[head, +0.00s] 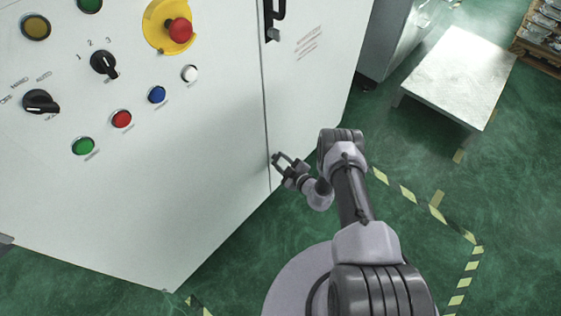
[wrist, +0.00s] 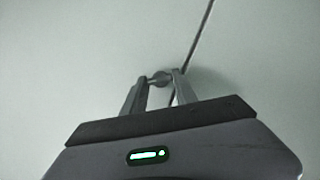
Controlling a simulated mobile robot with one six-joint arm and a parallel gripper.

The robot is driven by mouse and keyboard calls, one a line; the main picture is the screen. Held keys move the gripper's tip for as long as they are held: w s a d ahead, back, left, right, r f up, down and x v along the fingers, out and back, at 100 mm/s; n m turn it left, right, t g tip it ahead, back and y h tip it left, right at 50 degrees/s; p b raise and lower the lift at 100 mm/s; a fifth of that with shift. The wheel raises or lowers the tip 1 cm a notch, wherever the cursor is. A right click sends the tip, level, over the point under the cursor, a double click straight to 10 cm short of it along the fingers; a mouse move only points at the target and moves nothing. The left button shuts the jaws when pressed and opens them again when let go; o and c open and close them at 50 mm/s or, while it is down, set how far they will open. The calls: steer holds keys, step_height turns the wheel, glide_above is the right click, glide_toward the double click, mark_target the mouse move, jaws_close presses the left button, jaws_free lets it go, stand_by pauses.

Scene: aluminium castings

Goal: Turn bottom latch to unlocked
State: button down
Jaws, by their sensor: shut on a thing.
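The bottom latch (wrist: 160,79) shows in the wrist view as a small grey piece between my gripper's fingertips, close to the door seam of the white cabinet. My gripper (wrist: 162,82) is shut on it, with one finger on each side. In the head view my gripper (head: 281,162) is at the lower part of the cabinet (head: 215,150), right by the seam. The latch is too small and too covered by the fingers there to tell its turn position.
A control panel with coloured buttons, two black selector knobs (head: 104,64) and a red emergency stop (head: 180,30) is at upper left. A black handle (head: 273,20) sits higher on the door. A low white table (head: 458,75) stands right. Green floor with striped tape is clear.

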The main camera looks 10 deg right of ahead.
steer(key=n+t+b, duration=0.1)
steer(key=n, duration=0.2)
steer(key=n+t+h+b, duration=0.1)
steer(key=n+t+b, duration=0.1)
steer(key=n, duration=0.1)
steer(key=n+t+b, duration=0.1)
steer(key=n, duration=0.1)
steer(key=shift+s+a+f+n+h, duration=0.1)
steer(key=shift+f+n+h, duration=0.2)
steer(key=shift+f+n, duration=0.1)
stand_by(0.5)
steer(key=c, duration=1)
jaws_free()
steer(key=shift+o, duration=0.2)
